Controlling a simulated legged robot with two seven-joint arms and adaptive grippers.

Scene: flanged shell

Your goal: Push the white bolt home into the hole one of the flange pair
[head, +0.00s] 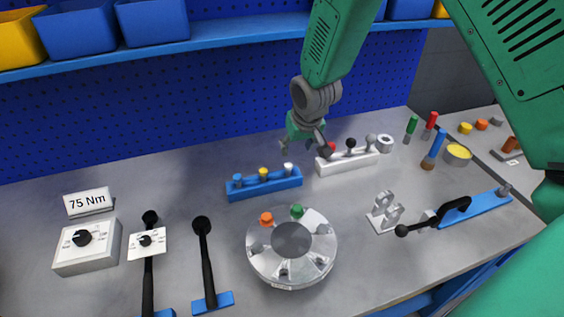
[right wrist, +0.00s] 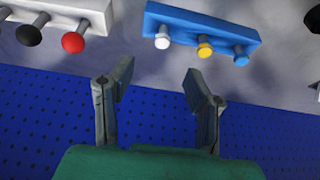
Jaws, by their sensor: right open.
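The white bolt (head: 288,168) stands at the right end of a blue rack (head: 250,190), beside a yellow and a blue bolt. In the right wrist view the white bolt (right wrist: 162,42) lies beyond the gap between my fingertips, not between them. My right gripper (head: 308,148) is open and empty, behind and slightly right of the rack. The round grey flanged shell (head: 262,262) sits on the bench in front of the rack. An orange bolt (head: 266,218) and a green bolt (head: 297,210) stand on its flange. Its hole labels are too small to read. My left gripper is out of view.
A white rack (head: 335,168) with red, black and grey bolts stands right of the gripper. Two black-handled tools (head: 205,255) and a control box (head: 88,247) are at left. A clamp (head: 440,212) is at right. A blue pegboard (head: 150,125) rises behind.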

